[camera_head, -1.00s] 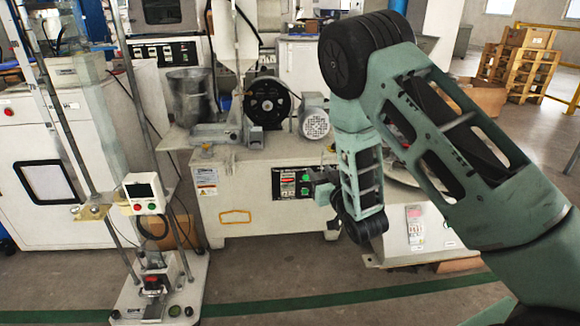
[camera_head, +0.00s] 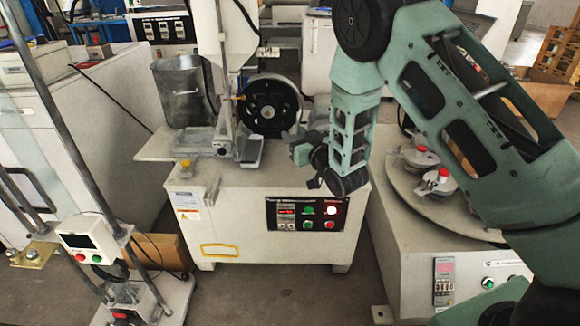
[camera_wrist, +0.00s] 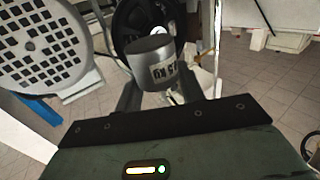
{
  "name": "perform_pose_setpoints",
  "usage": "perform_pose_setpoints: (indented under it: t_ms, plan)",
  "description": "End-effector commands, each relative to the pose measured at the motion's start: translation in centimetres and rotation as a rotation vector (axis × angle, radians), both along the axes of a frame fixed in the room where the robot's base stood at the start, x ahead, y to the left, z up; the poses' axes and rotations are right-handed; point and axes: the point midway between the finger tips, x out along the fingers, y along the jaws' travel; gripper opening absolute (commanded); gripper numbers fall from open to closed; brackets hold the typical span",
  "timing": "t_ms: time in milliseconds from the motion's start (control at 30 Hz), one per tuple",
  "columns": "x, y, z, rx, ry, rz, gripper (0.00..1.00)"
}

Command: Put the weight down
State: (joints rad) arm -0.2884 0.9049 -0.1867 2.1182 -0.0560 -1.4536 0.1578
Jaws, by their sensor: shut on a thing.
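The weight (camera_wrist: 152,62) is a grey metal cylinder with a "5 kg" marking, seen in the wrist view. My gripper (camera_wrist: 155,92) is shut on it, with dark fingers at its sides. In the head view my gripper (camera_head: 303,150) is at the right end of the machine's top, beside the black wheel (camera_head: 270,106). I cannot make out the weight there, nor tell whether it touches anything below.
The white machine (camera_head: 230,225) has a lit control panel (camera_head: 306,213). A metal bucket (camera_head: 183,92) stands at its left. A turntable machine (camera_head: 435,205) is at right. A thin-posted test stand (camera_head: 90,240) is at front left. A round perforated cover (camera_wrist: 45,45) is close in the wrist view.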

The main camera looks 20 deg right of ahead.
Motion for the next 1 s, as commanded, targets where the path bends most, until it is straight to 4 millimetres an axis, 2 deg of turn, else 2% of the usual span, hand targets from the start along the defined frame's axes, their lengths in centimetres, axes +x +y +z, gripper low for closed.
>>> perform_pose_setpoints:
  t_ms: [33,67,167,400,633,867,1000]
  plan:
    - [0.5,1.1,0.9,-0.002,-0.007,0.023,0.00]
    - [0.7,1.5,0.9,-0.003,-0.006,0.031,0.00]
    - [1.0,2.2,-0.2,-0.007,-0.004,0.047,0.00]
    - [1.0,2.2,-4.4,-0.006,-0.004,0.049,0.00]
    - [1.0,2.2,-5.8,-0.006,-0.006,0.048,0.00]
    - [1.0,2.2,-8.8,-0.007,-0.005,0.047,0.00]
    - [1.0,2.1,-8.8,-0.006,-0.007,0.047,0.00]
